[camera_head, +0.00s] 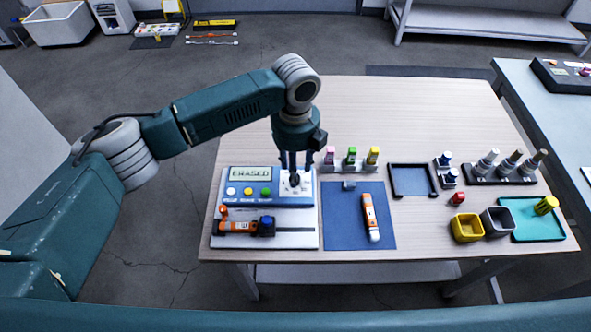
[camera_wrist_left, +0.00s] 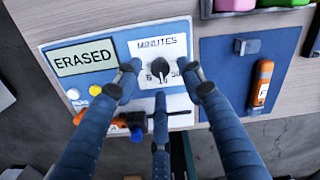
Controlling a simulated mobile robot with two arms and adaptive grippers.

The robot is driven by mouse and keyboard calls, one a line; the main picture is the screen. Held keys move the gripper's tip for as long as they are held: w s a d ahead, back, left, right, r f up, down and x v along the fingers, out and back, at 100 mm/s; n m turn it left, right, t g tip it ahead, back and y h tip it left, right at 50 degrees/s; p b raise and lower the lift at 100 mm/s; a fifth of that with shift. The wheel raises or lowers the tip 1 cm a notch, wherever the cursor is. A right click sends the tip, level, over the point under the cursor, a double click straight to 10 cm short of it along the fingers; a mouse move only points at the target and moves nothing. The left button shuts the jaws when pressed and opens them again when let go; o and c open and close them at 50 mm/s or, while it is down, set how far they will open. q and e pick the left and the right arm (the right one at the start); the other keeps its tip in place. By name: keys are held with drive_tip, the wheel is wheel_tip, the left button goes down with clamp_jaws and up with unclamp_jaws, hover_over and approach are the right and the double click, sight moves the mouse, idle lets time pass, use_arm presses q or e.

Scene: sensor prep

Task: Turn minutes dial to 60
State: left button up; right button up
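The black minutes dial (camera_wrist_left: 160,68) sits on a white face marked MINUTES, on the blue-rimmed control panel (camera_head: 227,205). The dial (camera_head: 294,180) also shows in the head view, just below my left gripper. A light mark on the dial points towards the lower side of the wrist picture; the numbers around it are partly hidden. My left gripper (camera_head: 295,163) points down with its three fingers spread around the dial; gaps show between the fingertips and the knob, so it looks open and empty. The panel's display (camera_wrist_left: 85,58) reads ERASED. My right gripper is not in view.
White, yellow and green buttons (camera_head: 248,191) sit below the display. Orange-and-black tools (camera_head: 240,227) lie on a tray in front. A blue mat (camera_head: 345,225) with an orange tool (camera_head: 369,217) is right of the panel. Coloured-top vials (camera_head: 351,157) stand behind the mat.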

use_arm(q)
drive_tip(key=shift+f, duration=1.15)
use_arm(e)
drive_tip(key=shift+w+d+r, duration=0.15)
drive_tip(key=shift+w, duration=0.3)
use_arm(q)
clamp_jaws()
drive_tip(key=shift+r, duration=0.1)
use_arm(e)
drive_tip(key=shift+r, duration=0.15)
